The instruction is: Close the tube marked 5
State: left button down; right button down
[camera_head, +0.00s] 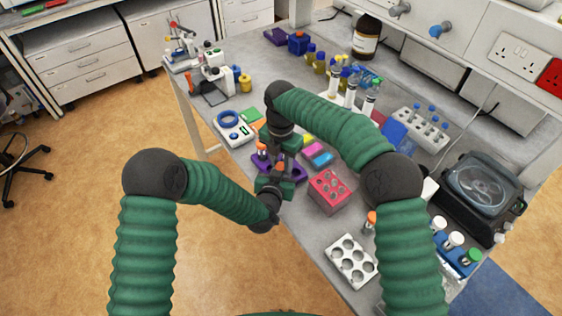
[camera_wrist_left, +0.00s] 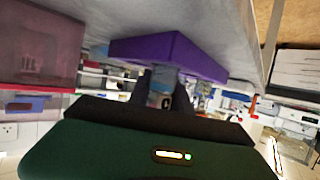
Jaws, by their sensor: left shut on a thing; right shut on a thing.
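A purple rack (camera_head: 298,173) stands near the table's left edge, mostly behind my grippers; it also shows in the left wrist view (camera_wrist_left: 175,55). My left gripper (camera_head: 278,178) is shut on a clear tube (camera_wrist_left: 162,88) at the rack; its dark mark is too blurred to read surely. My right gripper (camera_head: 281,157) points down just above the left one. It is shut on an orange cap (camera_head: 281,165), right over the tube. I cannot tell whether cap and tube touch. Another orange-topped tube (camera_head: 262,148) stands just left of the right gripper.
A pink rack (camera_head: 330,204) and a white rack (camera_head: 345,270) stand to the right and front. A centrifuge (camera_head: 480,188) and a blue rack (camera_head: 462,262) with capped tubes are at the right. A white device with a blue ring (camera_head: 232,128) stands behind left.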

jog(key=c, duration=1.1)
grip_release()
jog(key=shift+o, duration=0.2)
jog(key=shift+r, duration=0.1)
jog(key=shift+s+r, duration=0.1)
jog(key=shift+r, duration=2.1)
jog(key=o, duration=0.6)
jog(key=shift+c, duration=0.2)
